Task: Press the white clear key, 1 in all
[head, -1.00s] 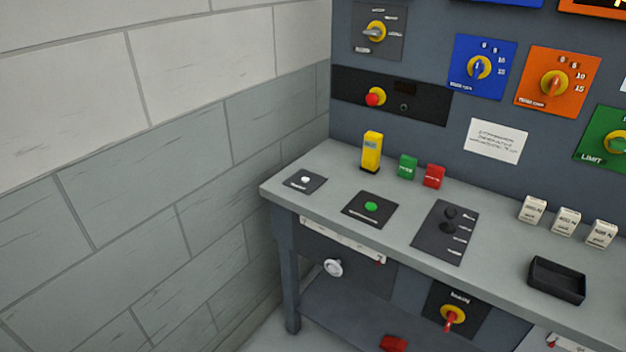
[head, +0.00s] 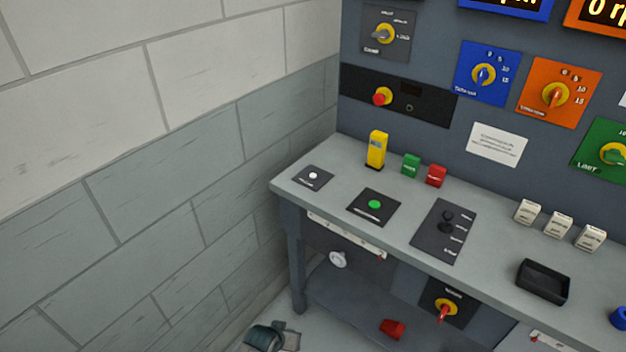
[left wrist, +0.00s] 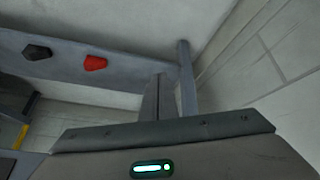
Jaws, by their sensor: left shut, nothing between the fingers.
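The white key (head: 313,175) is a small round button on a dark square plate (head: 322,182) at the left end of the grey bench top. Its label is too small to read. Part of my left arm or gripper (head: 270,338) shows at the bottom edge of the head view, low by the floor and well below the key. In the left wrist view my left gripper (left wrist: 158,98) is shut and empty, near a bench leg (left wrist: 187,80). The key does not show there. My right gripper is not in view.
A green button (head: 374,204) on a dark plate sits right of the white key. A yellow block (head: 376,149) stands behind. The wall (head: 170,190) is close on the left. A red object (head: 392,328) lies on the lower shelf.

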